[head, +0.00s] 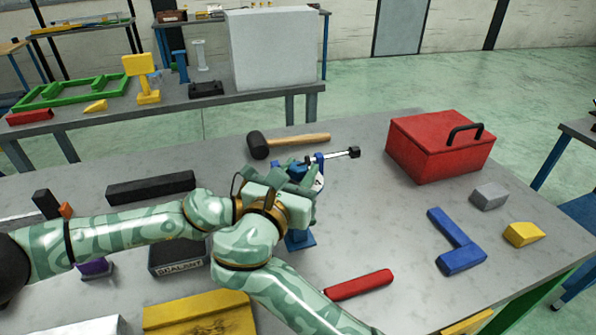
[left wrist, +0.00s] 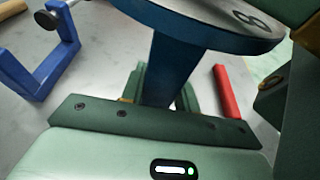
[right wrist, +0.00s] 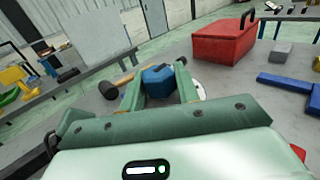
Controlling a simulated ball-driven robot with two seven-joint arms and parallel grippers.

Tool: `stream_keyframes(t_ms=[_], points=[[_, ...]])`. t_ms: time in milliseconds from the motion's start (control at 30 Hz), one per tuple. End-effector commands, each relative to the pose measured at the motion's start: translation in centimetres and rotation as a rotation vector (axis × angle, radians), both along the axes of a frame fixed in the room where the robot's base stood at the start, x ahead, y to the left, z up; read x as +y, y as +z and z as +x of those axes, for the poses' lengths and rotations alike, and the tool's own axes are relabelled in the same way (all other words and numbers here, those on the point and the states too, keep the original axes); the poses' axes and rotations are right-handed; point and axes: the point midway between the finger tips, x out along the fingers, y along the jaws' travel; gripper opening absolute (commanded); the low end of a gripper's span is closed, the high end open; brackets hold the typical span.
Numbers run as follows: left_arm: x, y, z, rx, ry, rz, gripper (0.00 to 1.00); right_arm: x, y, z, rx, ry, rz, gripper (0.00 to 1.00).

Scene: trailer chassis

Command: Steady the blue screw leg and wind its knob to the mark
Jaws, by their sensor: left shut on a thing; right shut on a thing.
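The blue screw leg stands upright on the table, its foot (head: 300,240) showing below my grippers. Its blue post (left wrist: 172,65) is between my left gripper's fingers (left wrist: 163,92), which are shut on it just below a round dial plate (left wrist: 228,22) with a figure on it. The blue knob (right wrist: 160,80) sits between the fingers of my right gripper (right wrist: 159,88), shut on it above the white dial. In the head view my right gripper (head: 299,182) covers most of the leg and hides my left gripper's fingers. The mark cannot be made out.
A black-headed mallet (head: 258,146) and a blue clamp with a screw rod (head: 338,154) lie behind the leg. A red toolbox (head: 435,148) stands right; a blue angle piece (head: 456,243) and a red bar (head: 358,284) lie nearer.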

Motion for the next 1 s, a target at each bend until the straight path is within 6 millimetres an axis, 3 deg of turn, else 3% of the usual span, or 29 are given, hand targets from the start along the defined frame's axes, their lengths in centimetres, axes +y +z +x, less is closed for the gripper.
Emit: stream_keyframes(t_ms=[67,100,167,533,800,1000], points=[[-0.2,0.1,-0.2,0.003,-0.007,-0.005,0.0,-0.1,-0.7,0.1,0.015,-0.001,-0.003,0.09],[-0.2,0.1,-0.2,0.003,-0.007,-0.005,0.0,-0.1,-0.7,0.1,0.016,-0.001,-0.004,0.34],[-0.2,0.1,-0.2,0.002,-0.006,-0.005,0.0,-0.1,-0.7,0.1,0.015,-0.001,-0.004,0.51],[-0.1,0.1,0.0,0.0,-0.002,-0.002,0.0,0.0,0.5,0.0,0.005,0.001,0.001,0.52],[0.0,0.1,0.0,-0.001,0.0,-0.002,0.0,0.0,5.9,0.1,0.004,0.001,0.003,0.52],[0.0,0.1,0.0,0.0,0.0,-0.001,0.0,-0.1,8.9,0.1,0.009,0.0,-0.001,0.52]])
